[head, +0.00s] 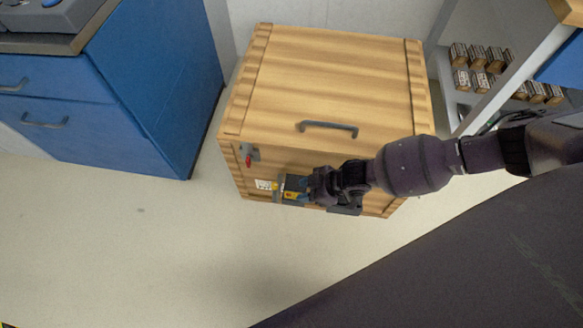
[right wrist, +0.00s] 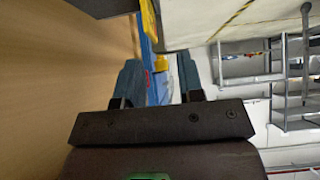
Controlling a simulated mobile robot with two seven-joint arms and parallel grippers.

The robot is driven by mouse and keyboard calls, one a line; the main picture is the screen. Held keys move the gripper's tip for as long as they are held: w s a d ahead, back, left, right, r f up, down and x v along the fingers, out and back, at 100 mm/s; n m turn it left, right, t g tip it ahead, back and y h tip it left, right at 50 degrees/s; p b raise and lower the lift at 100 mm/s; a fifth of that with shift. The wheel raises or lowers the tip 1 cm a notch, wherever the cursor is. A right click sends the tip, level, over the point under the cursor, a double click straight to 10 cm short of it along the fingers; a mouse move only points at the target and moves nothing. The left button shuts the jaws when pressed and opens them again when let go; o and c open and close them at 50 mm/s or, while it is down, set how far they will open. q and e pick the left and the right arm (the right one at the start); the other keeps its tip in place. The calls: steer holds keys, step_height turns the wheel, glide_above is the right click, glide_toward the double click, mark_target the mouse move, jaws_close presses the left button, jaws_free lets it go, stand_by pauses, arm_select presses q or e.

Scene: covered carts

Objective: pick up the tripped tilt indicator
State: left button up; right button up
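A wooden crate (head: 330,85) stands on the floor, with a dark handle on its lid. A grey bracket with a red part (head: 249,158) is on its front face at the left, apart from my gripper. A white label (head: 263,184) is lower down. My right gripper (head: 298,186) is at the crate's lower front face, beside a small yellow and blue piece (head: 290,194). In the right wrist view its two fingers (right wrist: 158,82) stand apart, with a blue strip (right wrist: 151,88) and a yellow tip (right wrist: 161,63) showing between and beyond them. Which piece is the tripped tilt indicator I cannot tell. My left gripper is not seen.
A blue drawer cabinet (head: 140,85) stands left of the crate. A shelf (head: 510,65) with several small boxes is at the right. The floor (head: 130,235) in front is clear. Grey metal racks (right wrist: 275,70) show in the right wrist view.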

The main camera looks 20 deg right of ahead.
mark_target(294, 193)
steer(key=shift+x, duration=0.75)
steer(key=f, duration=0.1)
steer(key=w+a+f+b, duration=0.1)
steer(key=f+b, duration=0.1)
steer(key=f, duration=0.1)
steer(key=shift+w+a, duration=0.15)
steer(key=shift+w, duration=0.1)
steer(key=shift+w+a+f, duration=0.1)
steer(key=shift+w+a, duration=0.1)
steer(key=shift+w, duration=0.05)
jaws_close()
